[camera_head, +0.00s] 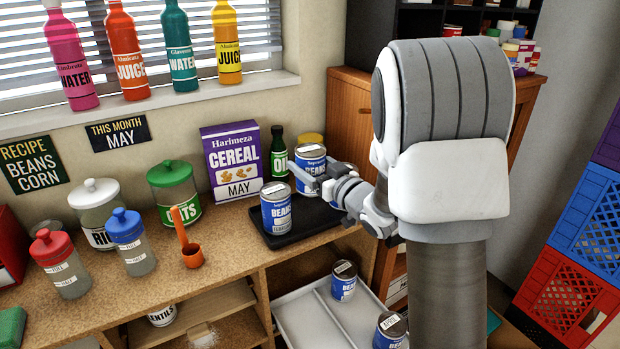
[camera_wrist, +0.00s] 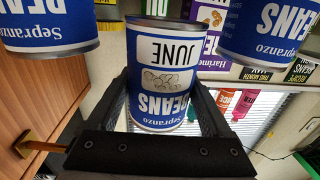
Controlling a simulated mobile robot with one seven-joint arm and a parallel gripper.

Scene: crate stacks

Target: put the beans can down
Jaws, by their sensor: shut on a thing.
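My gripper (camera_head: 318,178) is shut on a blue beans can (camera_head: 312,158), held upright over the back of the dark tray (camera_head: 258,232). In the wrist view, which is upside down, this beans can (camera_wrist: 160,80) sits between my two fingers (camera_wrist: 165,112), its label reading JUNE. Another beans can (camera_head: 277,210) stands on the tray, in front and to the left. The wrist view shows two beans cans, one at the left (camera_wrist: 48,28) and one at the right (camera_wrist: 262,28). The head view does not clearly show any gap under the held can.
A cereal box (camera_head: 232,160) and a dark green bottle (camera_head: 279,155) stand behind the tray. Jars and an orange scoop (camera_head: 190,255) stand to its left. Below, a pale tray (camera_head: 310,315) holds beans cans (camera_head: 344,282). Crates (camera_head: 570,290) stand at the right.

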